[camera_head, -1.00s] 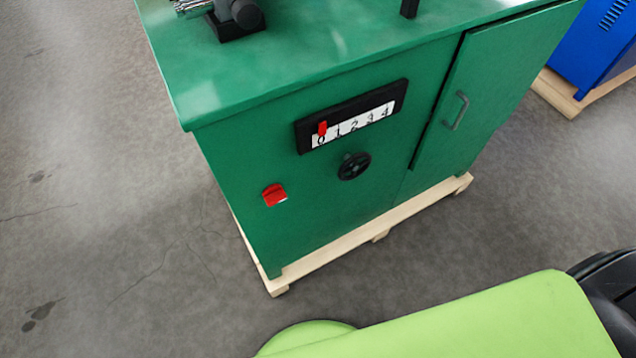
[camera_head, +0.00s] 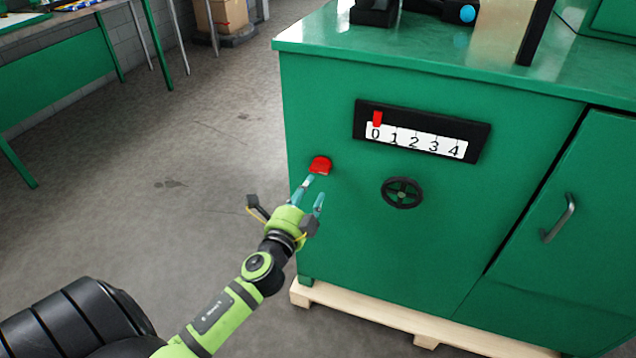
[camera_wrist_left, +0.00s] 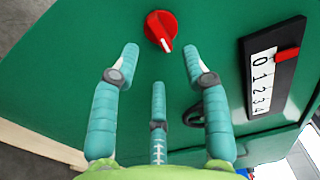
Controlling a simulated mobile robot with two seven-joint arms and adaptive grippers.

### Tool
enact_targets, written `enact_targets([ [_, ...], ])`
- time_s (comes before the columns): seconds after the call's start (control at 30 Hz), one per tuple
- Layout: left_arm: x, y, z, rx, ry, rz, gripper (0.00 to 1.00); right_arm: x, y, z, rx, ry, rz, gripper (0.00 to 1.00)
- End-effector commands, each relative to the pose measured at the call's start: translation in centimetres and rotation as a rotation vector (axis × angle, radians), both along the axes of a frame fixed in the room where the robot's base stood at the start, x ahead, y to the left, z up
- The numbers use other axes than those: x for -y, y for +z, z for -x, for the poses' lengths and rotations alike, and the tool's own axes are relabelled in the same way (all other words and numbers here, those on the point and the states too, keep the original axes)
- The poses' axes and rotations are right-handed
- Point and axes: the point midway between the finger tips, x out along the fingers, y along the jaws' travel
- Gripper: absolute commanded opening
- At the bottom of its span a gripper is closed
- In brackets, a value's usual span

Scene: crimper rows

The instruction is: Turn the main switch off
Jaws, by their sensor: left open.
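The main switch (camera_head: 320,165) is a red knob on the front of the green machine, left of the black dial plate. In the left wrist view the red knob (camera_wrist_left: 161,29) is round with a raised grip and a white pointer mark slanting toward the lower right. My left gripper (camera_head: 312,190) is just in front of the knob, slightly below it in the head view. Its teal fingers (camera_wrist_left: 160,70) are spread open and empty, with the knob beyond and between the two upper fingertips. I see no contact. My right gripper is out of view.
The green machine (camera_head: 350,250) stands on a wooden pallet (camera_head: 400,318). Its scale plate (camera_head: 422,133), numbered 0 to 4 with a red marker at 0, and a black handwheel (camera_head: 402,192) are right of the knob. A green table (camera_head: 60,75) stands at left; the floor between is clear.

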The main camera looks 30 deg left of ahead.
Motion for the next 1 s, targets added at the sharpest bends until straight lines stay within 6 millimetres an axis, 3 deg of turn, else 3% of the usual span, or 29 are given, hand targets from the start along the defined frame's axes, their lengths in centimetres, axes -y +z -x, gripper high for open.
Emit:
enact_targets([
  [0.4, -1.3, 0.1, -5.6, -0.001, 0.000, 0.002, 0.46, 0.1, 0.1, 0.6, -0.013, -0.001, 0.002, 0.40],
  [0.77, -1.4, 0.0, -6.3, -0.001, -0.001, 0.004, 0.46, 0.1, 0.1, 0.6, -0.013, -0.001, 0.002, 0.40],
  [0.9, -1.4, 0.0, -6.3, -0.002, -0.001, 0.005, 0.00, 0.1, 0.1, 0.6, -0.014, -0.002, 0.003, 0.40],
  [1.0, -1.4, 0.0, -6.3, -0.002, -0.001, 0.005, 0.00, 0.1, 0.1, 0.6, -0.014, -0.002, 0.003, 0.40],
])
